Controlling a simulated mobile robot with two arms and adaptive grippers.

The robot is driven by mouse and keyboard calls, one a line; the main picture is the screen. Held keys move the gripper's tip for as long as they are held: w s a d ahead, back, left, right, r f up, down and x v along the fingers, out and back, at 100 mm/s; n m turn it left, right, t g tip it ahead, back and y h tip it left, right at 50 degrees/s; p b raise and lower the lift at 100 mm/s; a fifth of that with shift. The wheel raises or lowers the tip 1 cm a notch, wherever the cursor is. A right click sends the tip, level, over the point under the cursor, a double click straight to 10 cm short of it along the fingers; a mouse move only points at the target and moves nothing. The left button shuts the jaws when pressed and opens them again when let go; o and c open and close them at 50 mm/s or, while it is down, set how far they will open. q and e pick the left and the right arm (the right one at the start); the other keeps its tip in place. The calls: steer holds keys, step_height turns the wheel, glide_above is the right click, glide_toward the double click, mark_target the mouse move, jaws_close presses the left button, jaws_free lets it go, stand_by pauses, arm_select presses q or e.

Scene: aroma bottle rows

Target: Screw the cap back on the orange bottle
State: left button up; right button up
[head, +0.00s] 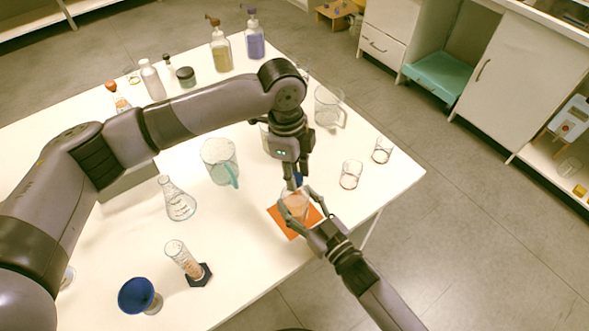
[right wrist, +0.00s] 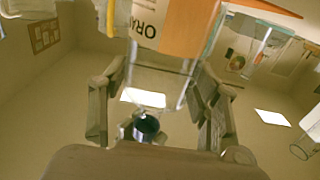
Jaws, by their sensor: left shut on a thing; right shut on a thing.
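The orange bottle (head: 296,207), a clear glass vessel, stands upright on an orange mat (head: 279,218) near the table's front right edge. My right gripper (head: 299,201) is shut around its sides. In the right wrist view the glass bottle (right wrist: 166,68) sits between my right fingers, by a label reading "ORA". My left gripper (head: 297,178) points down right above the bottle and is shut on the blue cap (head: 298,179), which is mostly hidden. The dark cap (right wrist: 147,123) also shows in the right wrist view. I cannot tell whether it touches the bottle's mouth.
Two small beakers (head: 351,175) (head: 382,150) stand right of the bottle. A larger beaker (head: 328,106) is behind. A jug (head: 219,162), flask (head: 179,202), cylinder (head: 184,260) and blue funnel (head: 137,295) stand to the left. The table's front right edge is close.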

mark_target(295, 201)
arm_select(q)
steer(key=shift+f, duration=0.85)
steer(key=shift+f, duration=0.55)
steer(key=m+y, duration=0.1)
steer(key=m, duration=1.2)
steer(key=m+y, duration=0.1)
steer(key=m, duration=1.2)
steer(key=shift+w+d, duration=0.1)
steer(key=o, duration=0.8)
steer(key=shift+f, duration=0.1)
steer(key=shift+c, duration=0.2)
